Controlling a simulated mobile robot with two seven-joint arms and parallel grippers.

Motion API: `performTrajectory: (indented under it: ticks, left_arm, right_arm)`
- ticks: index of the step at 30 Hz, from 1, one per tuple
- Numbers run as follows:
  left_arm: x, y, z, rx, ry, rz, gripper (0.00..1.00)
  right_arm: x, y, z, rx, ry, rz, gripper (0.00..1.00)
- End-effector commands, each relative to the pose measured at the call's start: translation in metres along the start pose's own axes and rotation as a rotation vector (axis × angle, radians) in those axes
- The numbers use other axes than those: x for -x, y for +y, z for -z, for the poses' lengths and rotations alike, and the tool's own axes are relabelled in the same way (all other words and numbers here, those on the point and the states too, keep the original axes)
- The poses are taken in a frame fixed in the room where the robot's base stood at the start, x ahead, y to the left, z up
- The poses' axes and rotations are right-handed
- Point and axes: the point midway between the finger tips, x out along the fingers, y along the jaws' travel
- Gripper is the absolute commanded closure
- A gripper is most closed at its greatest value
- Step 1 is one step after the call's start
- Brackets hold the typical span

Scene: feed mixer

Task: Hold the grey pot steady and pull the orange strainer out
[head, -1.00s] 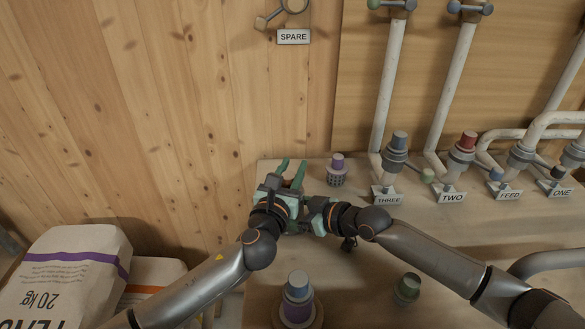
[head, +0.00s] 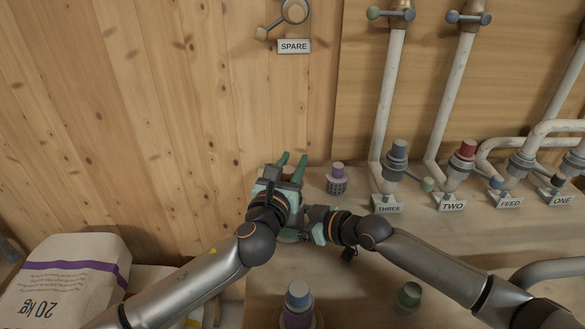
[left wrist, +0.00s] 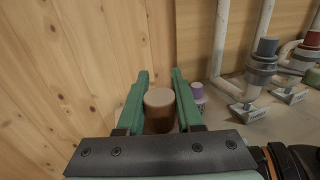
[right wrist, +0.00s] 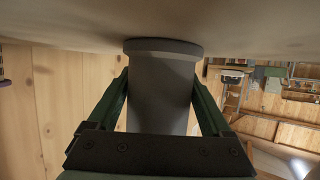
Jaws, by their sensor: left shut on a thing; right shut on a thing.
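The orange strainer (left wrist: 159,112) shows in the left wrist view as a brownish-orange round top between the two green fingers of my left gripper (left wrist: 160,78), which is shut on it. In the head view my left gripper (head: 292,160) stands just above and left of my right one, hiding the strainer. The grey pot (right wrist: 163,95) fills the middle of the right wrist view, with a wide flange at one end. My right gripper (right wrist: 161,78) is shut around the pot's body. Whether the strainer's lower part is inside the pot is hidden.
A small purple-topped strainer (head: 337,178) stands close right of the left gripper. Labelled pipes and valves line the back right. Sacks (head: 70,280) lie left; the wooden wall is close behind.

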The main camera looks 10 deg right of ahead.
Motion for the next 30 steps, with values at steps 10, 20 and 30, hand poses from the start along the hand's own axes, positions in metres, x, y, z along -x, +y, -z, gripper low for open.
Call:
performTrajectory:
  ticks: [10, 20, 30]
  left_arm:
    - [0.0, 0.0, -0.022, 0.0, -0.002, 0.0, 1.0]
    - [0.0, 0.0, -0.033, -0.001, -0.001, 0.001, 1.0]
    - [0.0, 0.0, -0.033, -0.001, -0.001, 0.001, 1.0]
  right_arm:
    - [0.0, 0.0, -0.002, 0.0, -0.004, 0.0, 0.99]
    - [0.0, 0.0, -0.002, 0.0, -0.004, 0.0, 0.99]
    - [0.0, 0.0, -0.001, 0.0, -0.003, 0.0, 0.0]
